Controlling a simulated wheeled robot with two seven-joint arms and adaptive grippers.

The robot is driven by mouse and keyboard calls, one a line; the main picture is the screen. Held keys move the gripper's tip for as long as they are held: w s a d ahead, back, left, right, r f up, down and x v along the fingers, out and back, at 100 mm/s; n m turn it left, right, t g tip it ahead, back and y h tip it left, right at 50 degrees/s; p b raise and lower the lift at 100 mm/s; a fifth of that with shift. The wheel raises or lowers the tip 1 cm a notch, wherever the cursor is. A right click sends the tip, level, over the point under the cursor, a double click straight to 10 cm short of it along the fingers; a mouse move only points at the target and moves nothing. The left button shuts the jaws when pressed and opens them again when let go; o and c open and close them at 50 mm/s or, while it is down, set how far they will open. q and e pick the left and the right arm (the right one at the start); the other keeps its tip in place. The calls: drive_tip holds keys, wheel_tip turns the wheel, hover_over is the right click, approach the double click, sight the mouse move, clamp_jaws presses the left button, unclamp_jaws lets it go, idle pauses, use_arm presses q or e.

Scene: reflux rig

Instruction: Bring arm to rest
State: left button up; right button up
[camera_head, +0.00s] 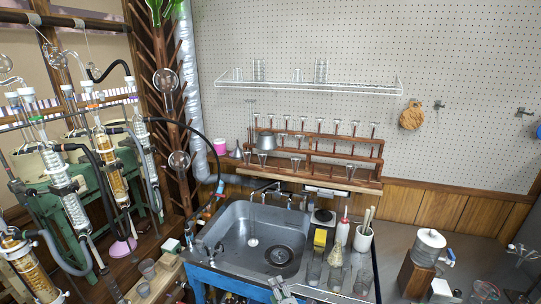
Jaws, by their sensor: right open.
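My right gripper (283,288) shows at the bottom edge of the head view, just in front of the sink's front rim. Only its upper part is in the picture; the rest is cut off by the frame edge. It is open, and I see nothing held in it. The grey metal sink (232,238) lies just beyond it, and the gripper looks apart from the glassware to its right. My left gripper is not in view.
Tall glasses (314,270) stand right of the sink, near a yellow sponge (320,237) and a white squeeze bottle (342,232). Glass reflux columns (108,165) crowd the left. The sink basin is mostly empty.

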drive_tip(key=s+d+f+m+g+h+b, duration=0.15)
drive_tip(key=s+d+f+m, duration=0.45)
drive_tip(key=f, duration=0.6)
drive_tip(key=s+d+f+m+g+h, duration=0.1)
drive_tip(key=s+d+f+m+g, duration=0.25)
drive_tip(key=d+f, duration=0.65)
drive_tip(key=s+d+f+m+g+h+b, duration=0.15)
drive_tip(key=s+d+f+m, duration=0.3)
drive_tip(key=f, duration=0.95)
use_arm(q)
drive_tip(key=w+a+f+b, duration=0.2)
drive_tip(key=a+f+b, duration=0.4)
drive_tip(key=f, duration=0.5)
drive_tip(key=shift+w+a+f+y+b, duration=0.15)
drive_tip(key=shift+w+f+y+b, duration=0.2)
drive_tip(key=shift+b, duration=0.95)
use_arm(e)
drive_tip(key=s+d+f+m+g, duration=0.2)
drive_tip(key=s+f, duration=0.5)
drive_tip(key=s, duration=0.4)
drive_tip(key=s+d+f+m+g+h, duration=0.1)
drive_tip(key=s+d+f, duration=0.3)
drive_tip(key=s+f, duration=0.4)
drive_tip(key=s+d+f+m+g, duration=0.2)
drive_tip(key=s+f, duration=0.6)
drive_tip(key=s, duration=0.6)
drive_tip(key=shift+s+d+f+m+g+h, duration=0.2)
drive_tip(key=shift+s+d+m+g+h, duration=0.15)
drive_tip(key=shift+d+g, duration=0.35)
